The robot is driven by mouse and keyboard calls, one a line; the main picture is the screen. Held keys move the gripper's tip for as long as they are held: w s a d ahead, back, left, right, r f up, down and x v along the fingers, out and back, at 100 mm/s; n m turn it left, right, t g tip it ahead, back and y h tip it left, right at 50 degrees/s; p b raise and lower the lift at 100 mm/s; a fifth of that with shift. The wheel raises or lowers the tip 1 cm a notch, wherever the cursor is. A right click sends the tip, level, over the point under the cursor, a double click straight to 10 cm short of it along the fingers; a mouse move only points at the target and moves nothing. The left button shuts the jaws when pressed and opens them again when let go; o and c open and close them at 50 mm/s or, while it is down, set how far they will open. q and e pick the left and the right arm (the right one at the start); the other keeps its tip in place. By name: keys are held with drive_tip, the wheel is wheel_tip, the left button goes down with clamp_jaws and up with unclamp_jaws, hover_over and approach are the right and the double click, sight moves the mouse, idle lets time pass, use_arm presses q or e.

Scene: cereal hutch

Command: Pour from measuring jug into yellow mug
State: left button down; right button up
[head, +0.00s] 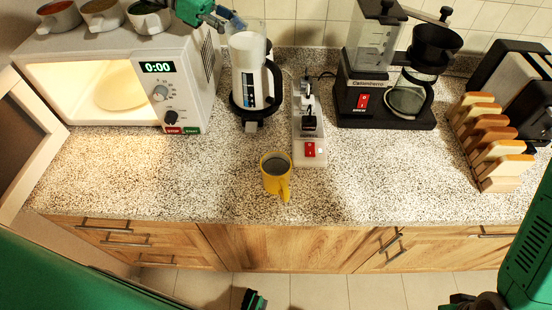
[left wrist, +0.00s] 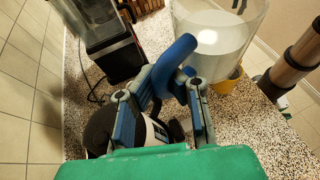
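The yellow mug (head: 270,185) stands upright on the counter near its front edge. Its inside looks grey, and I cannot tell whether it holds anything. It also shows in the left wrist view (left wrist: 229,82), partly behind the jug. The clear measuring jug (left wrist: 222,30) has pale contents and a blue handle (left wrist: 170,62). In the head view the jug (head: 247,42) overlaps the kettle behind the mug. My left gripper (left wrist: 163,98) has its fingers on either side of the blue handle and appears closed on it. My right gripper is not clearly visible.
A kettle (head: 271,88) on a dark base stands behind the mug, with a power strip (head: 308,140) to the right. A lit microwave (head: 180,75) is on the left, several cups on top. A coffee maker (head: 368,85) and toast rack (head: 496,170) are right. Counter beside the mug is clear.

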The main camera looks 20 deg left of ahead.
use_arm(q)
drive_tip(key=shift+s+d+f, duration=0.1)
drive_tip(key=shift+d+f, duration=0.05)
drive_tip(key=shift+f, duration=0.15)
drive_tip(key=s+d+f+m+t+y, duration=0.3)
drive_tip(key=s+d+f+y, duration=0.1)
drive_tip(key=f, duration=0.7)
drive_tip(key=shift+s+d+m+t+y, duration=0.2)
drive_tip(key=shift+s+m+t+y, duration=0.15)
drive_tip(key=shift+s+y, duration=0.2)
drive_tip(key=shift+s+d+f+m+t+y+b, duration=0.2)
drive_tip(key=shift+f+b, duration=0.1)
drive_tip(key=shift+f, duration=0.2)
drive_tip(key=shift+s+d+f+m+t+y+b, duration=0.15)
drive_tip(key=shift+f+b, duration=0.15)
drive_tip(key=shift+f, duration=0.15)
drive_tip(key=shift+s+d+r+t+y, duration=0.2)
drive_tip(key=shift+s+r+t+y, duration=0.15)
drive_tip(key=shift+r, duration=0.3)
idle(0.6)
drive_tip(key=shift+s+d+r+m+t+y+b, duration=0.35)
drive_tip(key=shift+r+m+t+y+b, duration=0.15)
drive_tip(key=shift+r+b, duration=0.15)
idle(0.5)
drive_tip(key=shift+s+d+r+m+t+y+b, duration=0.45)
drive_tip(key=shift+s+d+r+t+b, duration=0.15)
drive_tip(key=shift+b, duration=0.2)
idle(0.6)
